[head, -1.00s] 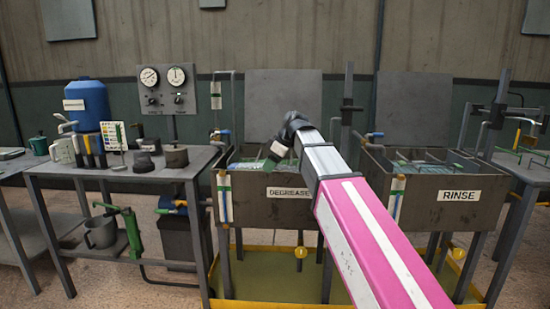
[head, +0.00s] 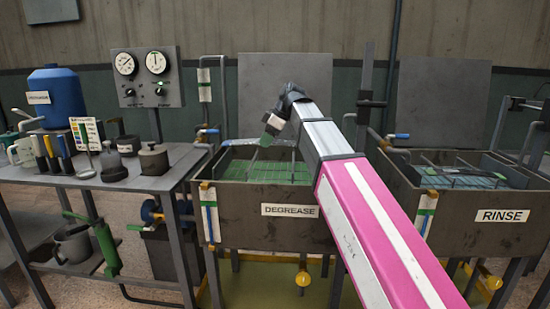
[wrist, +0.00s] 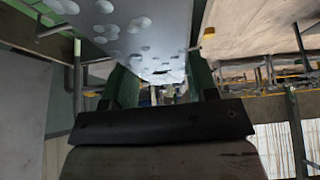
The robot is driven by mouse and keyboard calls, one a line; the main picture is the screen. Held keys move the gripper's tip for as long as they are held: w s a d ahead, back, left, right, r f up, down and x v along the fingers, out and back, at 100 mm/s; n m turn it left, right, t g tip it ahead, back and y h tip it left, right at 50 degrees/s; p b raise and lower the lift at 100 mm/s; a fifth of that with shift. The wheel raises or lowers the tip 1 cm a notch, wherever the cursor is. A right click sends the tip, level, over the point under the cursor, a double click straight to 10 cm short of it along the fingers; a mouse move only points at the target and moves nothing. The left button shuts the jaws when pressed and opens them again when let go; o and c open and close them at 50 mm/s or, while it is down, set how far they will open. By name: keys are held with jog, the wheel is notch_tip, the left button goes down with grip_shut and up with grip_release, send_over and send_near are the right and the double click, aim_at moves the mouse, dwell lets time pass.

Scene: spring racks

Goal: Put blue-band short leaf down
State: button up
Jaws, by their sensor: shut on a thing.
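My gripper (head: 271,129) is at the end of my raised arm, in front of and above the DEGREASE tank (head: 265,210) in the head view. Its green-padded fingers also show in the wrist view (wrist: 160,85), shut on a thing.
A green mesh (head: 270,172) lies inside the DEGREASE tank. The RINSE tank (head: 470,213) stands to its right, with posts and pipes around. A bench (head: 165,185) at left carries a blue drum (head: 55,98), weights and handled tools. A gauge panel (head: 146,77) stands behind it.

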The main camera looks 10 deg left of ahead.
jog(key=shift+w+d+f, duration=0.15)
jog(key=shift+w+f, duration=1.7)
jog(key=shift+w, duration=0.25)
jog(key=shift+w+d+f, duration=0.1)
jog(key=shift+w+f, duration=1.7)
jog(key=shift+w, duration=0.25)
jog(key=shift+w+d+f, duration=0.15)
jog(key=shift+w+f, duration=1.7)
jog(key=shift+w, duration=0.25)
jog(key=shift+f, duration=0.45)
jog(key=o, duration=1.2)
jog(key=shift+r, duration=0.35)
jog(key=v, duration=1.2)
jog(key=shift+r, duration=0.15)
